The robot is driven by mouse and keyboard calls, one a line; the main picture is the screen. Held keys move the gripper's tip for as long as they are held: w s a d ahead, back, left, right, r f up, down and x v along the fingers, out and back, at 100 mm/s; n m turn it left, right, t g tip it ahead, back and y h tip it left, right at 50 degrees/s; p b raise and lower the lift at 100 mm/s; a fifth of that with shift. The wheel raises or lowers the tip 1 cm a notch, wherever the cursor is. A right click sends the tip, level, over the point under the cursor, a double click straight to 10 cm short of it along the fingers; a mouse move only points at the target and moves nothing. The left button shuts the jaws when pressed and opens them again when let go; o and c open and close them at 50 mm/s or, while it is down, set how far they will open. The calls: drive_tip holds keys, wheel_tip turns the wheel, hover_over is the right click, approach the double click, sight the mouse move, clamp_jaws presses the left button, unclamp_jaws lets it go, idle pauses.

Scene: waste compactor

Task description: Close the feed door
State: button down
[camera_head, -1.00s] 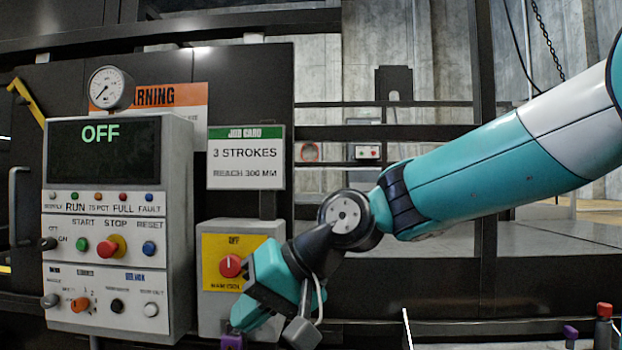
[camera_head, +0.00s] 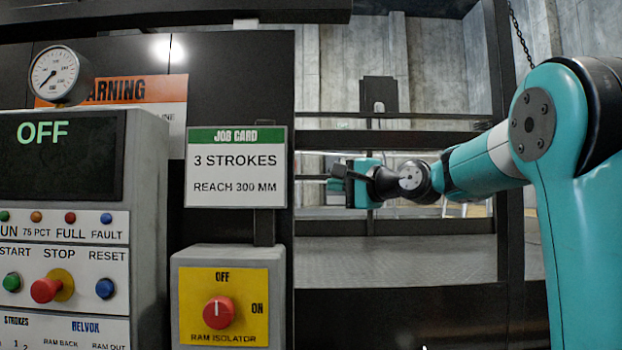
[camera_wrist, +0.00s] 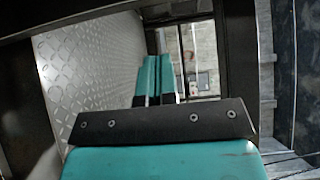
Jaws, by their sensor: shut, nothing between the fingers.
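My gripper (camera_head: 346,184) is shut and empty. In the head view it is in front of or inside the black-framed opening to the right of the job card; the depth is unclear. In the wrist view its teal fingers (camera_wrist: 154,78) lie together, pointing at a gap with a grey wall beyond. I cannot make out for sure which part is the feed door. The opening shows a dark post (camera_head: 510,150) on its right and a dark panel (camera_head: 400,315) below. A diamond-patterned metal plate (camera_wrist: 85,75) lies left of the fingers in the wrist view.
A control box (camera_head: 75,235) with an OFF display stands at the left, a pressure gauge (camera_head: 58,74) above it. A job card (camera_head: 236,167) hangs over the ram isolator (camera_head: 222,305). Dark bars (camera_head: 420,138) cross the opening. Dark frame members (camera_wrist: 240,60) flank the gripper.

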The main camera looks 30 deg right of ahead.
drive_tip(key=w+a+p, duration=0.3)
drive_tip(key=w+a, duration=0.1)
drive_tip(key=w, duration=0.1)
drive_tip(key=shift+w+a, duration=0.15)
drive_tip(key=shift+w, duration=0.15)
